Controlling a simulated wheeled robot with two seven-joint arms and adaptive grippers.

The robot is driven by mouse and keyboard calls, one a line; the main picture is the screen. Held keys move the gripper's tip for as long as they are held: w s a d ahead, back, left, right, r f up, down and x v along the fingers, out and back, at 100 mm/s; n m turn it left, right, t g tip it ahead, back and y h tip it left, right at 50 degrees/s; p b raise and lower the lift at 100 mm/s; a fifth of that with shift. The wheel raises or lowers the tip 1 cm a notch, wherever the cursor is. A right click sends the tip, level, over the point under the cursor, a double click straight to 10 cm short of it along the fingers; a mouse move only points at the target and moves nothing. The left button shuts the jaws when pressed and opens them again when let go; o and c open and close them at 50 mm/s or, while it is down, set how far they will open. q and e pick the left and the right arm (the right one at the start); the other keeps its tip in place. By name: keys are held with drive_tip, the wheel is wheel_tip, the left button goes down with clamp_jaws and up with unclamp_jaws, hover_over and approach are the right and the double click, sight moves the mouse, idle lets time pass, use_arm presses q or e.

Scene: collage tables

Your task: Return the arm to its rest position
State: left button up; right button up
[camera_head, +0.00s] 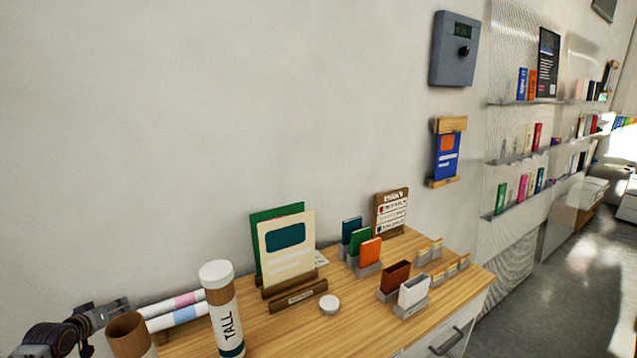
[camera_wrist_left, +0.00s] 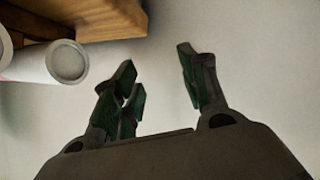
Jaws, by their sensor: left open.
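My left gripper (camera_head: 108,310) is at the lower left of the head view, at the left end of the wooden counter. In the left wrist view its fingers (camera_wrist_left: 158,62) are spread apart with only pale wall or floor surface between them, so it is open and empty. Part of my left arm shows at the bottom left corner of the head view. My right gripper and arm are in neither view.
Cards and small holders stand across the counter (camera_head: 285,328). In the wrist view a tube end (camera_wrist_left: 68,62) sits beside the counter edge.

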use_arm(q)
drive_tip(key=s+a+f+m+g+y, duration=0.1)
drive_tip(key=s+a+f+m, duration=0.25)
drive_tip(key=f, duration=0.65)
drive_tip(key=s+a+f+m+g+y, duration=0.1)
drive_tip(key=s+a+f+m+y, duration=0.15)
drive_tip(key=s+f, duration=0.45)
drive_tip(key=s+d+f+m+g, duration=0.15)
drive_tip(key=s+f, duration=0.25)
drive_tip(key=f, duration=0.4)
drive_tip(key=s+d+f+g+h, duration=0.1)
drive_tip(key=s+d+f, duration=0.2)
drive_tip(key=s+f, duration=0.3)
drive_tip(key=s+d+f+g, duration=0.1)
drive_tip(key=s+d+f, duration=0.15)
drive_tip(key=f, duration=0.65)
drive_tip(key=s+d+f+m+g+h, duration=0.1)
drive_tip(key=s+d+f+g, duration=0.1)
drive_tip(key=s+d+f, duration=0.85)
drive_tip(key=s+d+f+m+g+h, duration=0.1)
drive_tip(key=s+d+f+g+h, duration=0.1)
drive_tip(key=s+d+f, duration=0.85)
drive_tip(key=s+d+r+g+h, duration=0.1)
drive_tip(key=s+d+r, duration=0.1)
drive_tip(key=s+d, duration=0.9)
drive_tip(key=d+n, duration=0.1)
drive_tip(key=d, duration=0.2)
drive_tip(key=shift+s+d, duration=0.25)
drive_tip(key=shift+d, duration=0.15)
